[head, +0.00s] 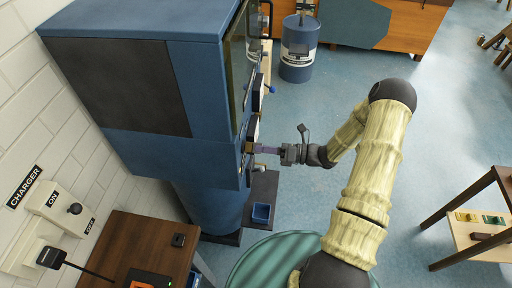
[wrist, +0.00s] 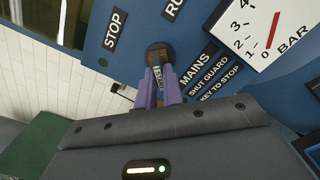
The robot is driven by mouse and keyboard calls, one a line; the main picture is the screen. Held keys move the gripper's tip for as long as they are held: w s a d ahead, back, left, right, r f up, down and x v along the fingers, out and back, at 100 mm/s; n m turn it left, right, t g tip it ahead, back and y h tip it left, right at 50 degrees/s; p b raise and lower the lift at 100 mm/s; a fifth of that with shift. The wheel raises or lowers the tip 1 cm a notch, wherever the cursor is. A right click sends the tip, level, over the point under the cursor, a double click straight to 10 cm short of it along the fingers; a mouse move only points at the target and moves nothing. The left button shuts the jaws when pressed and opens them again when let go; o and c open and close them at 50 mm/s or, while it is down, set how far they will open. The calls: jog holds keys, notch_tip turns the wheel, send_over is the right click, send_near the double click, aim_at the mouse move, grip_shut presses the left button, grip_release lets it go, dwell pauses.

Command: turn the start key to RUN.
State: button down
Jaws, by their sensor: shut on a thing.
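The start key (wrist: 158,74), dark with a small pale label I cannot read fully, sits at a round keyswitch (wrist: 158,50) on the blue machine panel. My gripper (wrist: 160,88) is shut on the key, one purple finger on each side of it. The word STOP (wrist: 115,30) is up and left of the switch. A plate cut off at the top edge, showing RU (wrist: 173,7), is above it. Which mark the key points to I cannot tell. In the head view my gripper (head: 265,150) reaches the machine's right face; the key is too small to see there.
The blue machine (head: 170,140) stands at the left wall. A pressure gauge (wrist: 280,30) and a MAINS plate (wrist: 195,72) are close right of the switch. A blue drum (head: 299,58) stands behind.

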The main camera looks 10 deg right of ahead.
jog(key=shift+r+m+p, duration=0.1)
jog(key=shift+m+p, duration=0.2)
jog(key=m+p, duration=0.3)
jog(key=m, duration=0.2)
jog(key=shift+m, duration=0.4)
jog(key=c, duration=1.5)
grip_release()
jog(key=shift+d, duration=0.1)
jog(key=shift+o, duration=0.2)
jog(key=b+v, duration=0.7)
jog(key=v, duration=1)
jog(key=shift+d, duration=0.15)
